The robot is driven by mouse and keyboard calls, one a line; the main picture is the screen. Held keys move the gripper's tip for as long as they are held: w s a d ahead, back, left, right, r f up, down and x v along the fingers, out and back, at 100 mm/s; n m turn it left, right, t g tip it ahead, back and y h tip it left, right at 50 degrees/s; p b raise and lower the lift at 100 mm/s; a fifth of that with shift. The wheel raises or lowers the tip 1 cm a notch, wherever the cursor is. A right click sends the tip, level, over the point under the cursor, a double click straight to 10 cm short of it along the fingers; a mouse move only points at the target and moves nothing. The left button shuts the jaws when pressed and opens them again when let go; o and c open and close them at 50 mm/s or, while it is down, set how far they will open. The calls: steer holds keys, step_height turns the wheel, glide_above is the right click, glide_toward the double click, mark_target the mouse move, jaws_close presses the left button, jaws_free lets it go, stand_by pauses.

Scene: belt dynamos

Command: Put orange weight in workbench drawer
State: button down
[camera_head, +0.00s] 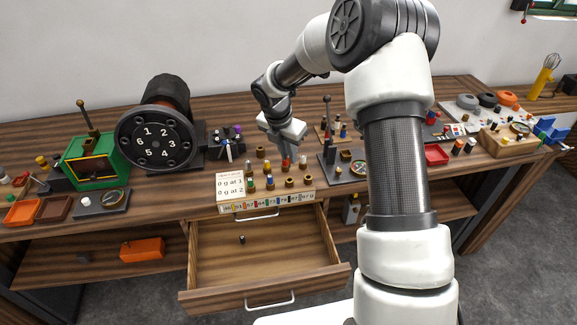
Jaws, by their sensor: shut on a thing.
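My gripper (286,150) is above the middle of the workbench, pointing down and shut on a small orange-red weight (285,164). The weight is at or just above the back of a rack of small coloured weights; I cannot tell whether it still touches the rack. The workbench drawer (310,238) below is pulled open. A small dark cylinder (242,239) stands in it, and the rest of its floor is bare.
A black stand (328,150) rises close to the gripper's right. A numbered dial drum (157,135) and green box (90,160) stand left. An orange block (142,250) lies on the lower shelf.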

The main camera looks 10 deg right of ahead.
steer(key=shift+r, duration=0.65)
steer(key=b, duration=0.1)
steer(key=n+t+y+b, duration=0.1)
steer(key=n+y+b, duration=0.1)
steer(key=n+b, duration=0.95)
glide_toward(261, 243)
steer(key=f+m+b, duration=0.1)
steer(key=b, duration=0.3)
steer(key=s+m+b, duration=0.1)
steer(key=b, duration=0.3)
steer(key=shift+s+f+m, duration=0.15)
steer(key=shift+f+m, duration=0.1)
steer(key=shift+f, duration=0.3)
steer(key=w, duration=0.2)
steer(key=w+f, duration=0.1)
steer(key=w, duration=0.1)
steer(key=shift+b, duration=0.4)
steer(key=shift+f, duration=0.2)
